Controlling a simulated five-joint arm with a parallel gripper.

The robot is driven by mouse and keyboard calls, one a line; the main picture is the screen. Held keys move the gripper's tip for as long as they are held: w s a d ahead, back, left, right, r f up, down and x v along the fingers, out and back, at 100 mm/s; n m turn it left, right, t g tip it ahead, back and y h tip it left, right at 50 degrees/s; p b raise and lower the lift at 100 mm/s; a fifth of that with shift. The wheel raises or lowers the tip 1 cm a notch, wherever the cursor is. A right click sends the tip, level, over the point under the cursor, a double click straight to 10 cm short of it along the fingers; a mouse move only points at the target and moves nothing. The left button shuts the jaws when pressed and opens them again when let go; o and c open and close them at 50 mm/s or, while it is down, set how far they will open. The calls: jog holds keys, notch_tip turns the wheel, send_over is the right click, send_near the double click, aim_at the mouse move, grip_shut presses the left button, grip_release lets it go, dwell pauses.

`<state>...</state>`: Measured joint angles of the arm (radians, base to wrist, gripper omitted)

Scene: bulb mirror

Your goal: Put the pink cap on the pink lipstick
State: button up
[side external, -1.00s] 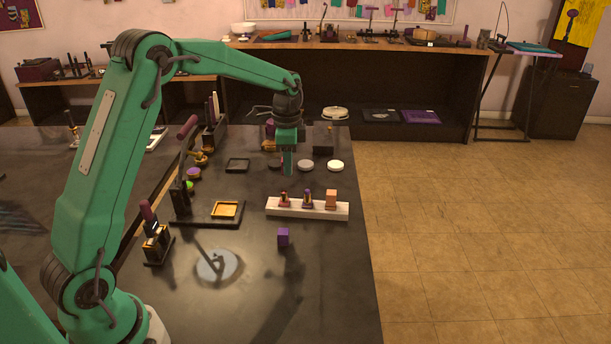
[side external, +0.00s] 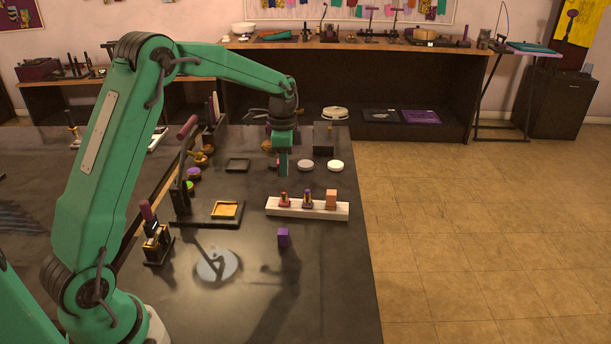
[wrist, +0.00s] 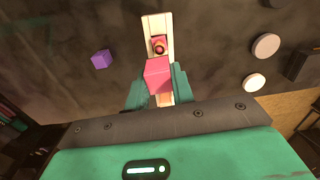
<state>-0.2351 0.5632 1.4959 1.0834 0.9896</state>
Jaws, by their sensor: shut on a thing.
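The pink cap (wrist: 158,75) is held between my gripper's (wrist: 157,82) green fingers in the wrist view. In the side view, my gripper (side external: 283,172) hangs above and behind the left part of the white rack (side external: 275,211) and mostly hides the cap. The pink lipstick (side external: 284,199) stands upright and uncapped at the rack's left end. It also shows in the wrist view (wrist: 159,46), just beyond the cap. The cap is apart from the lipstick.
A purple lipstick (side external: 307,199) and an orange block-like cap (side external: 331,199) share the rack. A purple cube (side external: 283,237) lies in front. Pale discs (side external: 335,165) lie behind. A black stand (side external: 182,200) with a tray is to the left.

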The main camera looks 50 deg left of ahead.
aim_at(285, 192)
jog(key=shift+f, duration=2.2)
jog(key=shift+f, duration=2.05)
dwell(0.4)
jog(key=o, duration=1)
jog(key=shift+r, duration=0.1)
jog(key=shift+r, duration=3.8)
